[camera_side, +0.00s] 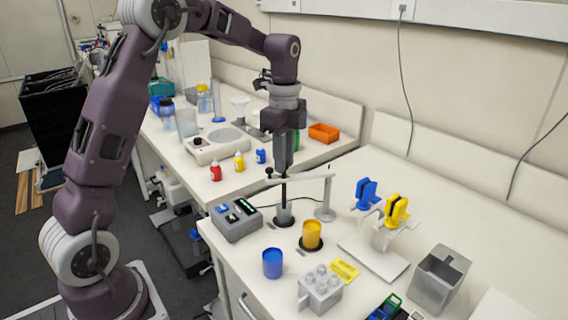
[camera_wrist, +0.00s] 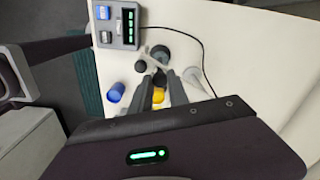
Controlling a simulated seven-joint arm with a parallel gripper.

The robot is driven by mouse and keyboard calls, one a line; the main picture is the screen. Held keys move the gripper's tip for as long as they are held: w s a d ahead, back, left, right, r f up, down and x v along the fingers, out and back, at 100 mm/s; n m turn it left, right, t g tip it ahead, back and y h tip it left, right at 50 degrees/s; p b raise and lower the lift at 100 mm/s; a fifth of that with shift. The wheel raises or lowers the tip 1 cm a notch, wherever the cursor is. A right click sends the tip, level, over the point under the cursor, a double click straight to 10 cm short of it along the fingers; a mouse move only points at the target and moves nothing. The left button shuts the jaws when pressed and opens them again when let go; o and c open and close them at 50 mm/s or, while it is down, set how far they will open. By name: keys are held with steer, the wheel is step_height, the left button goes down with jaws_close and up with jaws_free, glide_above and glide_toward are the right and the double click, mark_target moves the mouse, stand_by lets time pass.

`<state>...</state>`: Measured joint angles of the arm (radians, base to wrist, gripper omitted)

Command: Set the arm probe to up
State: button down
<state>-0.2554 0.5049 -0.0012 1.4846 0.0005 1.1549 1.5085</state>
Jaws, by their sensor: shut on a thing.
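The arm probe is a thin dark rod (camera_side: 284,193) that hangs from a pale swing arm (camera_side: 310,177) on a white post. Its lower end is down in a grey beaker (camera_side: 284,217). My gripper (camera_side: 283,172) points straight down over the rod and is shut on the probe's top, which the fingers largely hide. In the wrist view, my gripper (camera_wrist: 166,82) shows with dark probe parts between and beside its fingertips. The beaker (camera_wrist: 160,53) lies just beyond them.
A yellow cup (camera_side: 312,234) and a blue cup (camera_side: 272,263) stand in front. A grey control box (camera_side: 236,219) is left of the beaker. A white stand with blue and yellow clamps (camera_side: 397,210) is at right. Small bottles (camera_side: 239,162) and a stirrer plate (camera_side: 216,144) are behind.

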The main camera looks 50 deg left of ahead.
steer(key=shift+r, duration=1.6)
steer(key=c, duration=1.3)
jaws_free()
steer(key=shift+o, duration=0.2)
step_height(320, 180, up, 7)
